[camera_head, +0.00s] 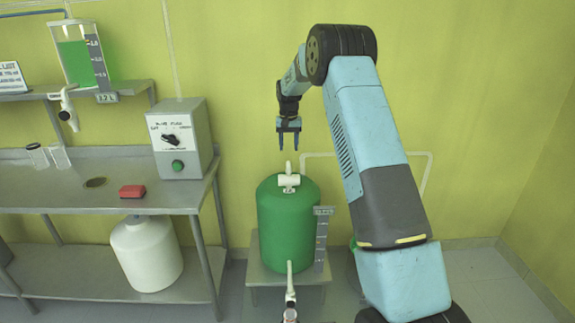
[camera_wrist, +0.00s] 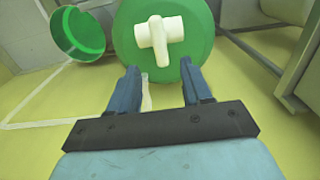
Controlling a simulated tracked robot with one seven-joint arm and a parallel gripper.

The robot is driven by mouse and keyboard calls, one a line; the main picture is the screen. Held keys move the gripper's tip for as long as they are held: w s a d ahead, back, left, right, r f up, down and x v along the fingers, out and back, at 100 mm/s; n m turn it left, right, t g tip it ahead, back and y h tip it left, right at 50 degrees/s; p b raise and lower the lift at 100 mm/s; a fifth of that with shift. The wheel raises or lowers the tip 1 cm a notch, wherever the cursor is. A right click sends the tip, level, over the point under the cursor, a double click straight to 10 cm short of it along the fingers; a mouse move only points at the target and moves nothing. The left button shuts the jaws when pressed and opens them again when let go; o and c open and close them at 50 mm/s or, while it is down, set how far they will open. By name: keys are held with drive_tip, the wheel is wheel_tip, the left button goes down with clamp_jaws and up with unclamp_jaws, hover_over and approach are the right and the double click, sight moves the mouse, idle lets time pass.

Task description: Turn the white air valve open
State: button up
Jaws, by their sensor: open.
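The white air valve (camera_head: 288,180) sits on top of the green tank (camera_head: 287,222), with its lever standing up in the head view. In the wrist view the white valve (camera_wrist: 160,37) shows in front of the green tank top (camera_wrist: 196,50), its lever pointing down in the picture. My gripper (camera_head: 288,148) hangs fingers-down just above the valve in the head view. It is open and empty, with its blue fingers (camera_wrist: 160,80) apart. The valve lies beyond the fingertips and does not appear to touch them.
A steel bench (camera_head: 130,200) with a control box (camera_head: 182,138) and a red block (camera_head: 132,191) stands at left. A white pipe (camera_head: 430,165) runs along the wall behind my arm.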

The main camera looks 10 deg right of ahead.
sight(288, 165)
wheel_tip(288, 165, down, 9)
drive_tip(key=shift+r, duration=0.1)
idle(0.3)
drive_tip(key=shift+c, duration=0.5)
clamp_jaws()
